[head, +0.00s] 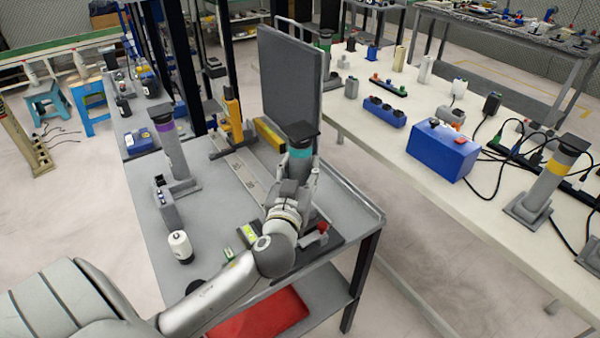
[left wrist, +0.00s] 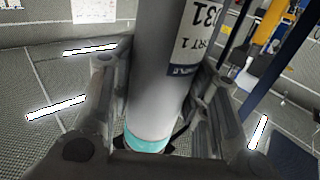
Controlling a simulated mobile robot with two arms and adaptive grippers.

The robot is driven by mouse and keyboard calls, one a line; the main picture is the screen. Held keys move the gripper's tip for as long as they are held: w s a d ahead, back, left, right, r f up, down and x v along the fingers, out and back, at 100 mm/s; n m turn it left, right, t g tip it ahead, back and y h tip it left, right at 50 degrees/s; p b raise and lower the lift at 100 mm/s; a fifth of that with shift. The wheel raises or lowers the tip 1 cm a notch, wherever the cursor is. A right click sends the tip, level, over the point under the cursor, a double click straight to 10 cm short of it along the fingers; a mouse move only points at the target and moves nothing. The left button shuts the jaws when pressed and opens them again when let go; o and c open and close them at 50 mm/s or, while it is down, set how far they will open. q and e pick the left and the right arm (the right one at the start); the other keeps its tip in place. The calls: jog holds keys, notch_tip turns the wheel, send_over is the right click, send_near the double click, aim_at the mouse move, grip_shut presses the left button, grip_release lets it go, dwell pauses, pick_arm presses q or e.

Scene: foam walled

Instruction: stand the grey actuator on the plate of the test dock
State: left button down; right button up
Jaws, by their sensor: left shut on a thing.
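The grey actuator (head: 301,166) is a grey cylinder with a teal band and a black top. My left gripper (head: 301,178) is shut on its body, and the actuator looks about upright over the front right of the grey table. In the left wrist view the actuator (left wrist: 160,70) fills the middle between the fingers, with a white label and the teal band showing. The test dock (head: 322,240) appears as a dark base with a red button near the table's front right corner. My gripper hides the actuator's foot, so I cannot tell whether it touches the plate. My right gripper is not in view.
A purple-banded actuator (head: 172,150) stands on the grey table's left, near a white bottle (head: 180,246). A tall grey panel (head: 290,75) rises behind my gripper. A yellow-banded actuator (head: 548,180) and blue box (head: 440,152) stand on the right bench.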

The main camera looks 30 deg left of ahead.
pick_arm(q)
jog(key=shift+f, duration=0.35)
jog(key=shift+f, duration=0.2)
jog(key=c, duration=0.8)
grip_release()
